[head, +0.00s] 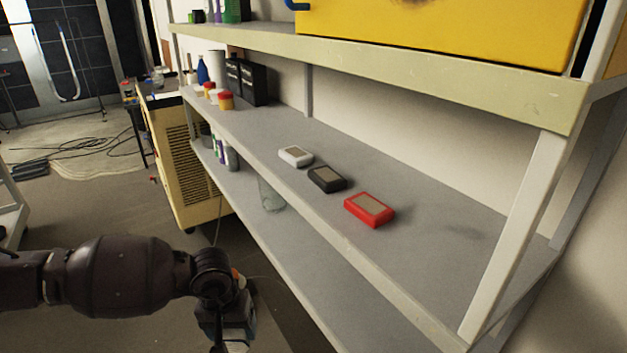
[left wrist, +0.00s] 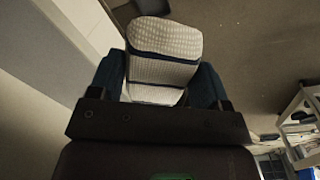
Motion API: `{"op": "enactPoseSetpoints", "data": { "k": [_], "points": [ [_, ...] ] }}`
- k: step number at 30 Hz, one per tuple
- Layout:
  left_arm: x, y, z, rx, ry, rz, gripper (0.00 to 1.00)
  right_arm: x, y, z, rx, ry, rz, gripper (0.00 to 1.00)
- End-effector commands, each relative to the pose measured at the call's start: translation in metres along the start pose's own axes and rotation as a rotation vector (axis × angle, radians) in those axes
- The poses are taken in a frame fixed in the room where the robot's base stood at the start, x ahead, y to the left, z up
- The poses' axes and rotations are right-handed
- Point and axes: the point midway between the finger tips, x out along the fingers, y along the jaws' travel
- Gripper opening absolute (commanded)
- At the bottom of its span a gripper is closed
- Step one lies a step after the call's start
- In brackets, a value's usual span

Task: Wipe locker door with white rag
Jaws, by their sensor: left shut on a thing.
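My left gripper (left wrist: 160,82) is shut on the white rag (left wrist: 165,42), a folded, textured white cloth with a dark band across it, held between dark blue fingers. In the head view my left gripper (head: 228,325) hangs low, in front of the shelf and below its middle board; the rag is hard to make out there. A large yellow front (head: 450,32), which may be the locker door, stands on the top shelf at upper right. It has a dark smudge at the picture's top edge, where it is cut off. The gripper is well away from it. My right gripper is not in view.
The shelf's middle board (head: 400,265) carries a white box (head: 296,156), a black box (head: 327,179) and a red box (head: 369,209). Bottles and jars stand at its far end. A yellow machine (head: 185,160) stands beyond. Shelf edges and a post lie near the arm.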

Motion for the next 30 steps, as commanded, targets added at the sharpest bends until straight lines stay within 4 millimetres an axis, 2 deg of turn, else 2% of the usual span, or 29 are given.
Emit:
{"op": "enactPoseSetpoints", "data": {
  "k": [1,6,11,15,23,30],
  "points": [
    [-0.014,0.011,-0.014,-0.025,0.010,0.031,0.52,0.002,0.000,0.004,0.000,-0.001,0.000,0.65],
    [-0.073,0.050,-0.053,-0.140,0.030,0.168,0.52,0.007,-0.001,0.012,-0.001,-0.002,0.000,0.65],
    [-0.136,0.084,-0.080,-0.251,0.068,0.326,0.52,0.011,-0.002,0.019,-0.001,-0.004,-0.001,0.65],
    [-0.195,0.111,-0.094,-0.343,0.121,0.485,0.52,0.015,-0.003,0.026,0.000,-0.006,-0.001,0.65],
    [-0.312,0.153,-0.099,-0.469,0.262,0.808,0.52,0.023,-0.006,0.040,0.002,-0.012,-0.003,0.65],
    [-0.417,0.178,-0.079,-0.505,0.390,1.084,0.52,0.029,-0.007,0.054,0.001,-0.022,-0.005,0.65]
  ]
}}
